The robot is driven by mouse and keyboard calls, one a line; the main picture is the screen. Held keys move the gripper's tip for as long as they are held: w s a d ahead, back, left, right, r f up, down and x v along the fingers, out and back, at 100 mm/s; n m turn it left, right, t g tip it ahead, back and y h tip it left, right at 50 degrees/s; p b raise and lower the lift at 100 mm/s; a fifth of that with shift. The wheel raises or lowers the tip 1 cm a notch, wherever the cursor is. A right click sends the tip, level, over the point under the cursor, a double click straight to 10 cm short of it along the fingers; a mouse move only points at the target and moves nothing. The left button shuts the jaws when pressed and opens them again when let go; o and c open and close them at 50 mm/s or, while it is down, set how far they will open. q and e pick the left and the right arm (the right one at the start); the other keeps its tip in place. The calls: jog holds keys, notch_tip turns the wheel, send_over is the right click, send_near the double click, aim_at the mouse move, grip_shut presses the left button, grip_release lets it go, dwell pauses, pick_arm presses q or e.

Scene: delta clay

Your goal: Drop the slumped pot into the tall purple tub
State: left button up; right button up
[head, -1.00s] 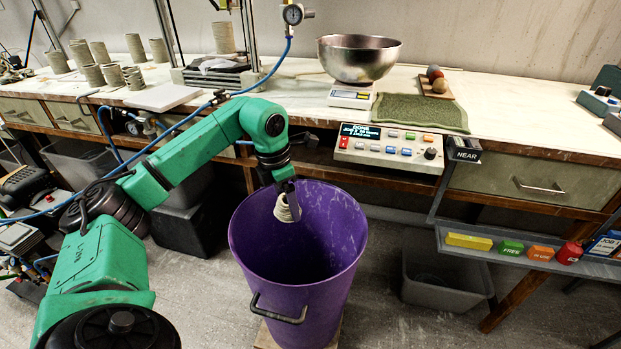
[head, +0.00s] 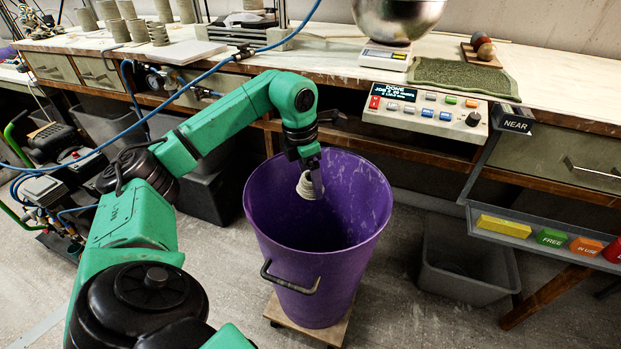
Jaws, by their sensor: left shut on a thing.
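The slumped pot (head: 308,187) is a small pale, ridged clay piece. My left gripper (head: 311,176) points down and is shut on it. The pot hangs over the mouth of the tall purple tub (head: 315,270), near the middle of the opening and about at rim height. The tub stands upright on a low wooden board (head: 322,330), and its dark handle (head: 290,282) faces me. The tub's floor is hidden in shadow. My right gripper is not in view.
The workbench edge with a control panel (head: 423,112) is just behind the tub. A grey bin (head: 466,265) stands on the floor to the right. Several clay pots stand on the bench at the upper left. A shelf with coloured blocks (head: 503,226) juts out at right.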

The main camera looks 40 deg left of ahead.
aim_at(302, 178)
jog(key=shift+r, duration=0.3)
pick_arm(q)
jog(key=o, duration=1.3)
jog(key=shift+c, duration=0.2)
jog(key=shift+r, duration=0.3)
notch_tip(302, 178, up, 14)
jog(key=s+p, duration=0.2)
jog(key=p, duration=0.2)
jog(key=shift+a+f, duration=0.15)
jog(key=shift+a, duration=0.3)
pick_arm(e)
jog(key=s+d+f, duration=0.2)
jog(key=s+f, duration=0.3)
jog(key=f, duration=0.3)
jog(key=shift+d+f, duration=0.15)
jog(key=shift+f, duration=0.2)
pick_arm(q)
jog(key=shift+p, duration=0.3)
